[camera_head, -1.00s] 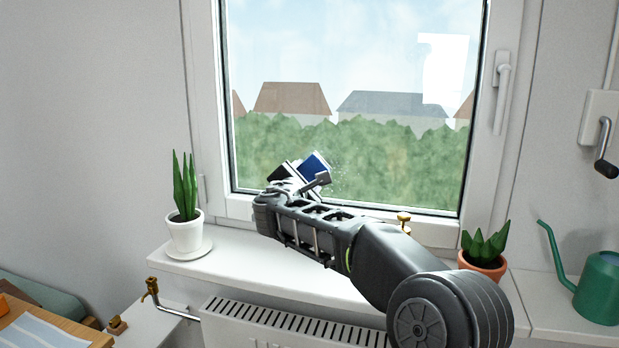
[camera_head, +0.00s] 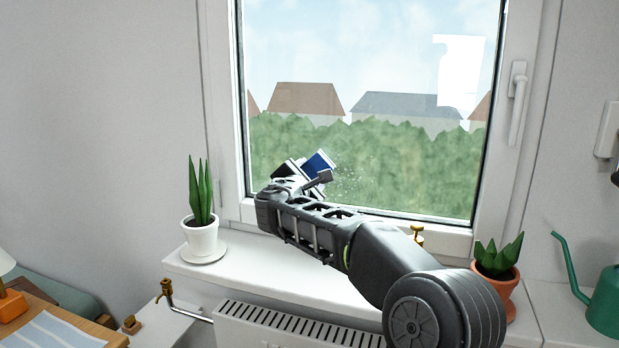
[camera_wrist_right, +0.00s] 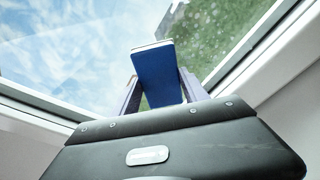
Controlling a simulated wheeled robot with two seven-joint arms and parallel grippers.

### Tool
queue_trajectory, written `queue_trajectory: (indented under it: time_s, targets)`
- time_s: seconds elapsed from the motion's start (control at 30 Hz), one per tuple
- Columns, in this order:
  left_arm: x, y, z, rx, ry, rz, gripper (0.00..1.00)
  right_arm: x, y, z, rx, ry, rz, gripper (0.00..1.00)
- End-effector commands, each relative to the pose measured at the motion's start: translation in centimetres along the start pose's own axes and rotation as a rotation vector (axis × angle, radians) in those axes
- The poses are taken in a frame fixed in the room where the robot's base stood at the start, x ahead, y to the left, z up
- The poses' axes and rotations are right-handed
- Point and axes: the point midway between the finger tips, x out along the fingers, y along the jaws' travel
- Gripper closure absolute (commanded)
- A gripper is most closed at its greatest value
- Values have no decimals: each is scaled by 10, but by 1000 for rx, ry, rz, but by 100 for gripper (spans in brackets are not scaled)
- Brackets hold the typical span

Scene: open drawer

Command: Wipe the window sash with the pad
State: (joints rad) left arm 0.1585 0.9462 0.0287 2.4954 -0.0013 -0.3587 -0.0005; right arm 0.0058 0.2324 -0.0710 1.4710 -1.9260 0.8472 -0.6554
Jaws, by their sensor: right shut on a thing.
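The window sash (camera_head: 522,150) has a white frame around a large glass pane and is shut. A faint speckled patch (camera_head: 350,180) shows on the lower glass, just right of the pad. My right gripper (camera_head: 306,176) is shut on the blue pad (camera_head: 320,163), which has a white edge. It holds the pad in front of the lower left part of the glass. In the right wrist view the pad (camera_wrist_right: 157,78) sits between the two fingers, tilted. I cannot tell whether the pad touches the glass. My left gripper is not in view.
On the white sill (camera_head: 260,272) stand a potted snake plant (camera_head: 202,238) at left and a succulent in a terracotta pot (camera_head: 497,265) at right. A brass knob (camera_head: 417,235) is near my arm. A radiator (camera_head: 290,325) is below. A green watering can (camera_head: 606,300) stands far right.

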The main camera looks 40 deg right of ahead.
Motion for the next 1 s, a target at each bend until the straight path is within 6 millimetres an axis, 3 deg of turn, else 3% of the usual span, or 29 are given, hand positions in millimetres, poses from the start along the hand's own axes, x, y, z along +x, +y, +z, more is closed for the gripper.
queue_trajectory:
  time_s: [0.37,0.73,1.0]
  targets:
    - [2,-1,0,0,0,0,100,0,-2,2,0,-2,0,80]
    - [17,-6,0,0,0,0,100,-1,-23,21,1,-2,-1,80]
    - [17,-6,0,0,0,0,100,-1,-25,26,0,-2,-2,80]
